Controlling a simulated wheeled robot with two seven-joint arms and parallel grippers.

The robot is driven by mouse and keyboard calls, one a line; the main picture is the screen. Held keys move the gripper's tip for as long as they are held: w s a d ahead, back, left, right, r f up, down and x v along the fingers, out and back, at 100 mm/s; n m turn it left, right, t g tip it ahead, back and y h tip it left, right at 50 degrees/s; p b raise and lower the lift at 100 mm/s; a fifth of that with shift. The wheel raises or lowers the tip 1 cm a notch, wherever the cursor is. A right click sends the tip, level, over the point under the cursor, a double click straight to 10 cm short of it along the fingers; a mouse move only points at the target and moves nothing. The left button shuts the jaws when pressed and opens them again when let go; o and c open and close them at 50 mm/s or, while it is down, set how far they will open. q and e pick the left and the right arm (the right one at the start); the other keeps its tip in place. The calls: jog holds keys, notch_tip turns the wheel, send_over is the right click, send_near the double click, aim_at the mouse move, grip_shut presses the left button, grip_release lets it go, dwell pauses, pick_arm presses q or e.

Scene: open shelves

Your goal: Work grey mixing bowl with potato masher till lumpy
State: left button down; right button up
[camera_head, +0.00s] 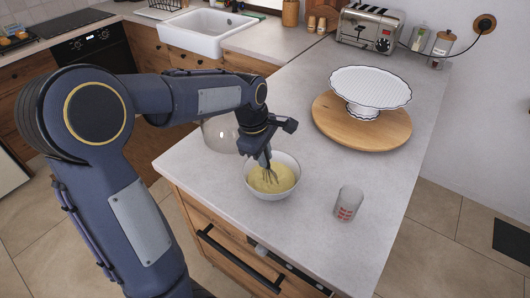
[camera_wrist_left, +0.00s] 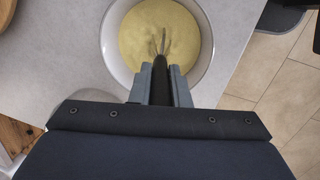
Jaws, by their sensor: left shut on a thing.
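The mixing bowl (camera_head: 283,190), light grey to white, stands upright near the front edge of the counter and holds a pale yellow mash. The potato masher (camera_head: 265,170) has its metal end down in the mash. My left gripper (camera_head: 262,148) is above the bowl, shut on the masher's handle. In the left wrist view, the gripper (camera_wrist_left: 171,88) is shut around the dark handle, with the bowl (camera_wrist_left: 110,50) and the yellow mash (camera_wrist_left: 150,40) beyond it. The masher's lower end is partly sunk in the mash. My right gripper is not in view.
A measuring glass with red marks (camera_head: 347,204) stands right of the bowl. A clear glass dome (camera_head: 219,134) is behind my left arm. A white cake stand (camera_head: 371,91) sits on a round wooden board (camera_head: 330,122). A toaster (camera_head: 368,28) and a sink (camera_head: 208,32) are farther back.

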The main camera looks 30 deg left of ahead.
pick_arm(q)
jog(key=shift+s+d+f, duration=0.1)
jog(key=shift+s+d, duration=0.15)
jog(key=shift+s, duration=0.1)
jog(key=shift+w+d, duration=0.1)
jog(key=shift+d, duration=0.05)
jog(key=shift+w+p, duration=0.4)
jog(key=shift+w, duration=0.1)
jog(key=shift+s+d, duration=0.1)
jog(key=shift+d, duration=0.3)
jog(key=shift+a, duration=0.1)
